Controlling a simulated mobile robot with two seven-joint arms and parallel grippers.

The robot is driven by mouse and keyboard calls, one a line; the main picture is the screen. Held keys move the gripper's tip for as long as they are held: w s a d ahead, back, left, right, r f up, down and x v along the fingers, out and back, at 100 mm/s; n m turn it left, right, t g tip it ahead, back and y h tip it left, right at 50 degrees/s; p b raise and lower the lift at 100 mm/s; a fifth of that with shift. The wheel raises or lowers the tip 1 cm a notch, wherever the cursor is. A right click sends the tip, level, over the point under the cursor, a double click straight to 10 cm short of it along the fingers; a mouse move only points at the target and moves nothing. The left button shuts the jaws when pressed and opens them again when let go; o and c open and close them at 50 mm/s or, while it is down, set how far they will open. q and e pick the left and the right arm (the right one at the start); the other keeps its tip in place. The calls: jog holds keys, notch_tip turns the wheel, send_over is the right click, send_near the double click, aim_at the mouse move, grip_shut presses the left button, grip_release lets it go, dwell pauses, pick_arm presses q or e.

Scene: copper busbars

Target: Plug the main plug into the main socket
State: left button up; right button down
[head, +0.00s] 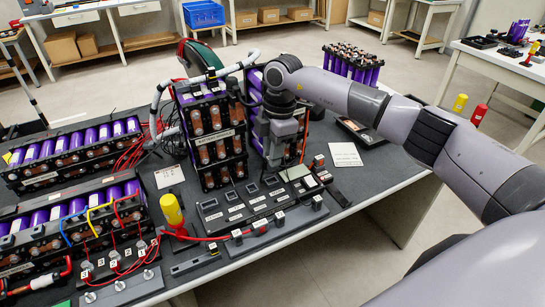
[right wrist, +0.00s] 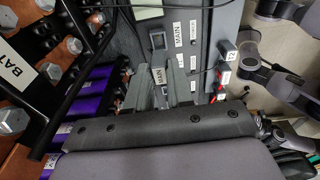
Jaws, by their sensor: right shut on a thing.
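My right gripper (head: 279,160) hangs over the dark workbench, in front of the right-hand battery stack. A grey socket block with a dark opening, beside a MAIN label, is the main socket (right wrist: 158,40). It lies past the plug, and the two look apart. In the head view the plug is hidden by the gripper, and labels on the socket row are too small to read. My left gripper is not in view.
Battery stacks (head: 210,140) stand left of the gripper, close to it. A row of labelled blocks (head: 238,202) lies in front. A yellow-handled tool (head: 172,210) and wired battery trays (head: 75,150) are at left. A white card (head: 345,154) lies at right.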

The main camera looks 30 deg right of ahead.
notch_tip(320, 180, down, 4)
jog(key=b, duration=0.3)
jog(key=shift+r, duration=0.4)
jog(key=shift+f, duration=0.7)
jog(key=shift+f, duration=0.3)
jog(key=c, duration=0.9)
grip_release()
jog(key=shift+r, duration=0.1)
notch_tip(320, 180, up, 6)
jog(key=p, duration=0.6)
